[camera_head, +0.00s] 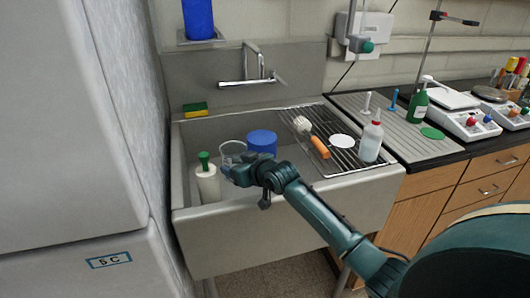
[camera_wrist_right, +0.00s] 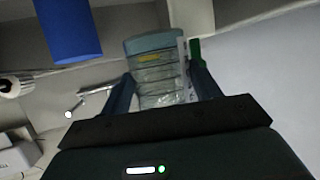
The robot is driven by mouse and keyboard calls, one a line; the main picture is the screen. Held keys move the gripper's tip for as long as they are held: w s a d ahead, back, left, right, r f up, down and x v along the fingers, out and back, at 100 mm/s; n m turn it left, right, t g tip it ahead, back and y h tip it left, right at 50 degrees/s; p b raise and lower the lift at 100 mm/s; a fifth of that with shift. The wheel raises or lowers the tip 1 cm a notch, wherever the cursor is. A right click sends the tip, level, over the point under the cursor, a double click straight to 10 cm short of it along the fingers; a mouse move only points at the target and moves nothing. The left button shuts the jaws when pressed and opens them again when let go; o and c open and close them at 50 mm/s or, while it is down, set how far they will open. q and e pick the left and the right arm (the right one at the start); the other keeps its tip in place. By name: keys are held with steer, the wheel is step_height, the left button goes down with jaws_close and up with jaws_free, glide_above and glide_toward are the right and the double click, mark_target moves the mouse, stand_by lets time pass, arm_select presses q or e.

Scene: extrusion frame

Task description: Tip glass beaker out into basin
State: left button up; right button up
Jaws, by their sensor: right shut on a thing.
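The clear glass beaker (camera_head: 232,150) is held over the left part of the grey basin (camera_head: 290,222) in the head view. It looks about upright there, and I cannot make out its contents. My right gripper (camera_head: 241,174) is shut on the beaker, reaching in from the front right. In the right wrist view the beaker (camera_wrist_right: 160,78) sits between the two fingers of the right gripper (camera_wrist_right: 165,90). My left gripper is not in view.
A white bottle with a green top (camera_head: 207,180) and a blue container (camera_head: 262,143) stand in the basin close to the beaker. A tap (camera_head: 250,72) is behind. A rack (camera_head: 350,157) with a brush (camera_head: 313,140) and white bottle (camera_head: 371,143) covers the right side.

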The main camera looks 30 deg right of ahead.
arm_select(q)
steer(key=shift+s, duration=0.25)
arm_select(e)
steer(key=shift+s, duration=0.1)
steer(key=shift+d+r, duration=0.1)
steer(key=shift+d, duration=0.05)
